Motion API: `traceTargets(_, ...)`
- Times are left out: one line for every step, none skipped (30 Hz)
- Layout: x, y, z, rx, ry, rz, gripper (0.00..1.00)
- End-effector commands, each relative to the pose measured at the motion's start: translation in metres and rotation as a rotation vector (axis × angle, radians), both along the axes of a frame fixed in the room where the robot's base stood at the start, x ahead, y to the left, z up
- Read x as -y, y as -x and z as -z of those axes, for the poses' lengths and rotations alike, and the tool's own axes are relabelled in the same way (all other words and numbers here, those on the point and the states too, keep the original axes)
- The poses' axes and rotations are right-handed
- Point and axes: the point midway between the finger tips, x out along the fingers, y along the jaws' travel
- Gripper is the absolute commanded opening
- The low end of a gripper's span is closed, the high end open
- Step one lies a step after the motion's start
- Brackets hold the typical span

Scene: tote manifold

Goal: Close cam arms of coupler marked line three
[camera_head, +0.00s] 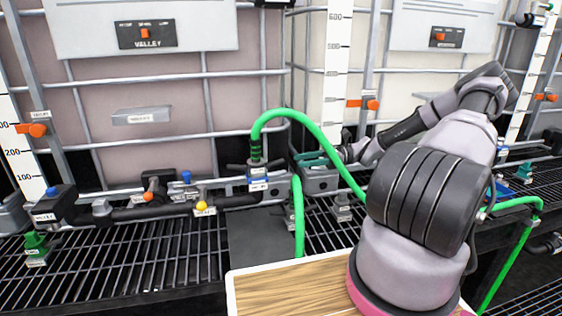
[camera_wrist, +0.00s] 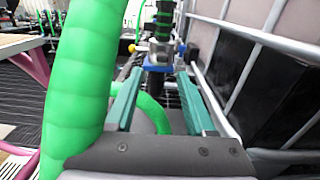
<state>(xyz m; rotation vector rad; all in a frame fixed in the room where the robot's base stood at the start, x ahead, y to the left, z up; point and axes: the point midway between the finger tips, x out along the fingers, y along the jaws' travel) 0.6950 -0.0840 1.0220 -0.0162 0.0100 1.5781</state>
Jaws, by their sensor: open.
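A black coupler (camera_head: 256,170) with a green hose on top stands on the pipe run, left of my gripper in the head view. Dark cam arms (camera_head: 236,167) stick out sideways from it. My gripper (camera_head: 308,158) is just right of the coupler, partly hidden by the green hose. In the wrist view my gripper (camera_wrist: 159,76) has its two teal fingers apart with no part clearly held. A dark upright fitting (camera_wrist: 162,52) with green bands shows ahead between the fingertips.
The green hose (camera_head: 320,133) arches over my gripper and fills the left of the wrist view (camera_wrist: 83,75). Cage bars (camera_wrist: 255,45) run close on the right there. Valves with orange and yellow knobs (camera_head: 202,206) stand left. A wooden-topped surface (camera_head: 290,288) lies in front.

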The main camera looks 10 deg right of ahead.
Motion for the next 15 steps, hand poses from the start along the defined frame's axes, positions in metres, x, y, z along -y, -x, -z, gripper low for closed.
traceTargets(-0.001, -0.001, 0.0, -0.002, -0.013, 0.006, 0.55)
traceTargets(-0.002, -0.001, 0.0, -0.003, -0.017, 0.007, 0.55)
traceTargets(-0.005, -0.001, 0.0, -0.004, -0.021, 0.008, 0.55)
traceTargets(-0.008, -0.001, 0.0, -0.004, -0.022, 0.008, 0.55)
traceTargets(-0.012, -0.001, 0.0, -0.004, -0.021, 0.008, 0.55)
traceTargets(-0.018, -0.001, 0.0, -0.005, -0.022, 0.007, 0.55)
traceTargets(-0.022, -0.001, 0.0, -0.005, -0.022, 0.007, 0.55)
traceTargets(-0.027, -0.001, -0.001, -0.005, -0.022, 0.007, 0.55)
traceTargets(-0.034, -0.001, 0.0, -0.004, -0.02, 0.007, 0.55)
traceTargets(-0.039, -0.001, 0.0, -0.004, -0.021, 0.006, 0.55)
traceTargets(-0.044, -0.001, 0.0, -0.004, -0.021, 0.006, 0.55)
traceTargets(-0.05, -0.001, 0.0, -0.005, -0.021, 0.006, 0.55)
traceTargets(-0.054, -0.001, 0.0, -0.005, -0.021, 0.007, 0.55)
traceTargets(-0.058, -0.001, 0.0, -0.005, -0.02, 0.007, 0.55)
traceTargets(-0.062, -0.001, 0.0, -0.004, -0.019, 0.007, 0.55)
